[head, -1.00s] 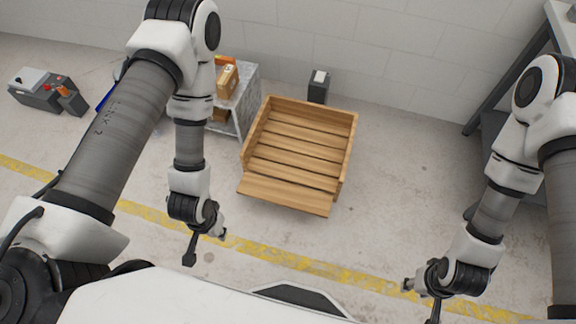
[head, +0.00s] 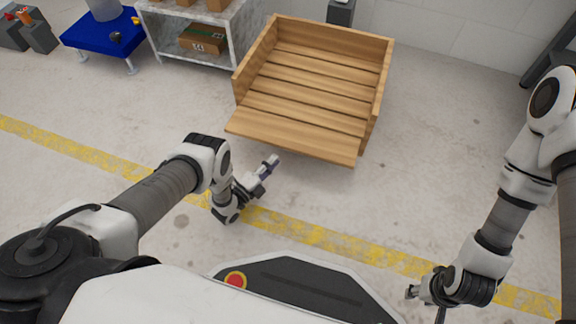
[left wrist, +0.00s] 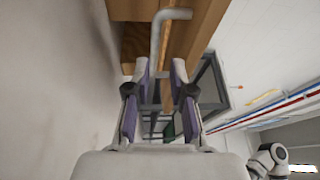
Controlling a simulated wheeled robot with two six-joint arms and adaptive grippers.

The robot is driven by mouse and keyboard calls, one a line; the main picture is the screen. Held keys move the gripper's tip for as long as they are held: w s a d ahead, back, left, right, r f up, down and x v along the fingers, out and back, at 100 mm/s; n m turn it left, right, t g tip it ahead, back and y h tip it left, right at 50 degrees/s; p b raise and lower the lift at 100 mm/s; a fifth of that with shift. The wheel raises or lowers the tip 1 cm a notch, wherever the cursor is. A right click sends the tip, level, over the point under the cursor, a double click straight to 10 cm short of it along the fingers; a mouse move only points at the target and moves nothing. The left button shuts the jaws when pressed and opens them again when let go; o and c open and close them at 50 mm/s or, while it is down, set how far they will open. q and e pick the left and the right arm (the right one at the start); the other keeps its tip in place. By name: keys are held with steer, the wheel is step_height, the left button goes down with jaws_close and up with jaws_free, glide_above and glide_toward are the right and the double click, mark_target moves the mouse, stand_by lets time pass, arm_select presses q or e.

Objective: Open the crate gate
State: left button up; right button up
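The wooden crate (head: 310,74) stands on the floor ahead, with a back wall and two side walls. Its front board, the gate (head: 292,137), spans the near side; from above I cannot tell its exact tilt. My left gripper (head: 268,166) is in front of the gate, apart from it. In the left wrist view its two fingers (left wrist: 160,72) are spread and empty. A pale bent bar handle (left wrist: 158,42) shows just beyond the fingertips, in front of brown wood. My right gripper (head: 424,304) hangs at the lower right, far from the crate, its fingers apart.
A metal shelf (head: 212,50) with boxes stands left of the crate, beside a blue low table (head: 95,48). A dark bin (head: 340,13) is behind the crate. A yellow floor line (head: 330,240) runs in front. Floor right of the crate is clear.

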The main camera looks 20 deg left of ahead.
mark_target(288, 149)
arm_select(q)
steer(key=shift+d+f+m+h+b, duration=0.1)
steer(key=shift+f+m+h+b, duration=0.3)
steer(key=shift+f+m, duration=0.3)
steer(key=b+x, duration=0.3)
steer(key=x, duration=0.3)
steer(key=shift+w+d+r, duration=0.15)
steer(key=shift+w, duration=0.15)
steer(key=shift+w+d+r, duration=0.1)
steer(key=shift+w, duration=0.2)
steer(key=shift+w+r, duration=0.1)
steer(key=shift+r, duration=0.05)
arm_select(e)
steer(key=f, duration=0.3)
steer(key=w+f, duration=0.1)
steer(key=f, duration=0.1)
steer(key=shift+f, duration=0.25)
arm_select(q)
jaws_close()
